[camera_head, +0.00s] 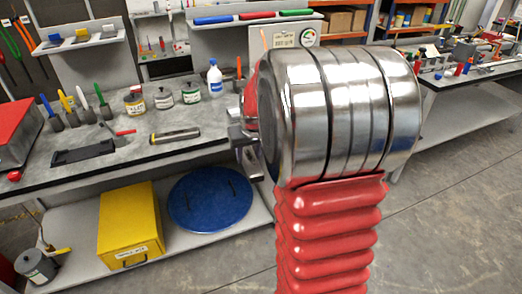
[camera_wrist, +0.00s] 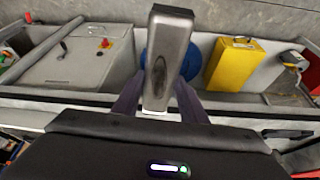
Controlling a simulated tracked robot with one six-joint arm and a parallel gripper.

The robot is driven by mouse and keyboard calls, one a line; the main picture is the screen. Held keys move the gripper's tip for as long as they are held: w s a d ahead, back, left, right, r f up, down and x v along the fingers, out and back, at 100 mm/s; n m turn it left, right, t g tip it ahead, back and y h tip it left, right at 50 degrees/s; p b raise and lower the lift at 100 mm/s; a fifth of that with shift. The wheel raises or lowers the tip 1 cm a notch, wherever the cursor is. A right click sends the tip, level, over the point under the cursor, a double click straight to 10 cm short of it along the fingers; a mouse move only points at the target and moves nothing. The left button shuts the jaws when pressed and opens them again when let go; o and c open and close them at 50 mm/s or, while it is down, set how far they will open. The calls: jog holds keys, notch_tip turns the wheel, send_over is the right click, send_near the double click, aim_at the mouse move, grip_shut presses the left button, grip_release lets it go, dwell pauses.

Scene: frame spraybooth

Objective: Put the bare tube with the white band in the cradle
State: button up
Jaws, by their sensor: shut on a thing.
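My gripper (camera_wrist: 160,108) is shut on a bare grey metal tube (camera_wrist: 169,55) with a dark oval mark on its face. A thin white edge shows at its lower end, between the fingers. In the head view, part of my gripper and a grey metal piece (camera_head: 249,162) show at the bench's front edge; my arm hides the rest. I cannot tell the cradle for certain; a dark flat holder (camera_head: 85,153) lies on the bench at left. Another dark tube with yellowish ends (camera_head: 175,135) lies on the bench, apart from my gripper.
Jars (camera_head: 164,98), a white bottle (camera_head: 215,78) and several coloured-handled tools (camera_head: 67,105) stand along the bench's back. A red-topped box (camera_head: 14,125) stands at far left. Below are a yellow case (camera_head: 129,225) and a blue lid (camera_head: 210,199). The bench front is largely clear.

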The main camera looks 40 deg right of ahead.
jog(key=w+a+f+n, duration=0.2)
jog(key=w+a+f, duration=0.1)
jog(key=a, duration=0.9)
jog(key=w+a+f+n+y, duration=0.1)
jog(key=a+f, duration=0.3)
jog(key=a, duration=0.9)
jog(key=shift+w+a+n+t+y, duration=0.2)
jog(key=shift+w+n+t+y, duration=0.1)
jog(key=shift+w+n, duration=0.5)
jog(key=shift+w+r, duration=0.1)
jog(key=shift+w, duration=0.15)
